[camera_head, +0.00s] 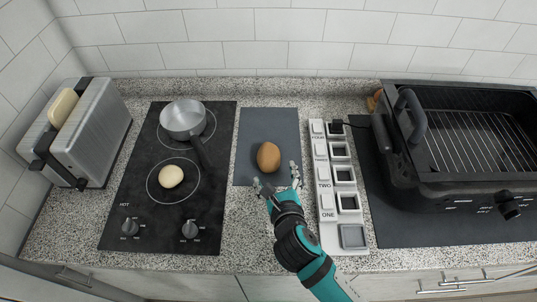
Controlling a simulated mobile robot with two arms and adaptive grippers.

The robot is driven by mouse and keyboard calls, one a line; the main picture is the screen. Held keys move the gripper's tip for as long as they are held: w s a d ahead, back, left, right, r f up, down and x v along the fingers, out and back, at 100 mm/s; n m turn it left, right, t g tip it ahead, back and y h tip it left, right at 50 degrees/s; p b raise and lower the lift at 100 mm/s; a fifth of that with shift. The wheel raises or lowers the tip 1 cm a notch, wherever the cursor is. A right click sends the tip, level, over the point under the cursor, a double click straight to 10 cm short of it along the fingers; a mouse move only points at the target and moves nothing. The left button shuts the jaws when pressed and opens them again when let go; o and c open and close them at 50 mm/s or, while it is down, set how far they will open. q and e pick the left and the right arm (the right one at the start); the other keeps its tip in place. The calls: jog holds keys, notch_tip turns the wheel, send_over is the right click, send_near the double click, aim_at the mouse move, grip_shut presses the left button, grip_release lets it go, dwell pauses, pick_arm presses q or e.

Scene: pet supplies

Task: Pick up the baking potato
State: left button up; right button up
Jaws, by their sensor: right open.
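The baking potato (268,157) is a brown, egg-shaped object lying on a dark grey mat (268,122) in the middle of the counter. My right gripper (277,179) comes in from the lower right, with its fingers spread just in front of the potato. It is open and empty, and its two fingertips stand to the left and right below the potato. I cannot tell whether a finger touches it. My left gripper does not show.
A black cooktop (135,204) to the left bears a metal pot (182,117) and a pale round item (171,177). A toaster (97,128) stands far left. A white power strip (324,185) and a black grill (440,190) are to the right. A tiled wall closes the back.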

aim_at(269, 158)
jog(key=x, duration=0.3)
jog(key=shift+w+f, duration=0.1)
jog(key=shift+w, duration=0.4)
jog(key=shift+w+a+f, duration=0.15)
jog(key=shift+w, duration=0.2)
jog(key=p+x, duration=0.1)
jog(key=x, duration=0.2)
jog(key=shift+w+a, duration=0.15)
jog(key=shift+w, duration=0.1)
jog(key=shift+w+f, duration=0.25)
jog(key=shift+w, duration=0.1)
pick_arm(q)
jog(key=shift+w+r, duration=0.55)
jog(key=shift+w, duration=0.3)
pick_arm(e)
jog(key=c, duration=1.1)
